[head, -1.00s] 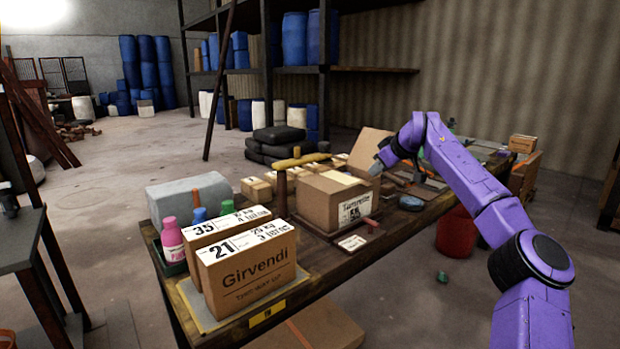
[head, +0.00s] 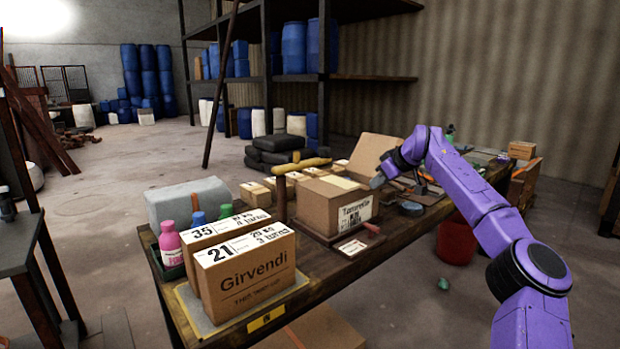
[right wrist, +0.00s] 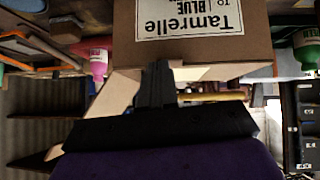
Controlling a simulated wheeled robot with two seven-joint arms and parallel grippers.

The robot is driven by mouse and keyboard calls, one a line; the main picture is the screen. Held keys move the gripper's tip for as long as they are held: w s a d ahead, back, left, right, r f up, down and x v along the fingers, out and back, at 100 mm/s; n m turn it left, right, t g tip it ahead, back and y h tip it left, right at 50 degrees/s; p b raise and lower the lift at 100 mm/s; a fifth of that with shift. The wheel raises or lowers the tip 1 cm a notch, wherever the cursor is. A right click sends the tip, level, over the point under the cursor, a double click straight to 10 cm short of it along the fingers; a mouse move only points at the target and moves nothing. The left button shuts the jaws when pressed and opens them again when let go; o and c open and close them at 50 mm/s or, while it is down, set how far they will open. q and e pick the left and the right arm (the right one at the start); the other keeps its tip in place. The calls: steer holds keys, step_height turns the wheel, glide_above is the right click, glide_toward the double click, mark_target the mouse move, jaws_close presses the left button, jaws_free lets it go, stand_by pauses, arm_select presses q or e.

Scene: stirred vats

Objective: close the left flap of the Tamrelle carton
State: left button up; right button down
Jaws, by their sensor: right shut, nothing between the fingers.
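The Tamrelle carton (head: 322,211) stands on the long workbench, its white label facing right. A broad flap (head: 372,154) stands up at its far right side; a tan flap also shows below the carton in the upside-down right wrist view (right wrist: 108,108). The rest of the top looks low, with a pale area on it; I cannot tell how each other flap lies. My right gripper (head: 376,182) is shut and empty, close to the carton's upper right edge by the label. In the right wrist view its fingers (right wrist: 158,72) overlap the labelled face; contact is unclear. My left gripper is out of view.
Two Girvendi cartons (head: 245,278) stand at the bench's near end beside a pink bottle (head: 171,250). A yellow-topped T-shaped post (head: 283,200) rises just left of the Tamrelle carton. A grey block (head: 190,200) and small boxes stand behind.

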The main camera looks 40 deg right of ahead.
steer(key=s+r+p, duration=0.3)
steer(key=s+r, duration=0.4)
steer(key=r, duration=0.5)
steer(key=shift+r, duration=0.2)
steer(key=shift+d, duration=0.1)
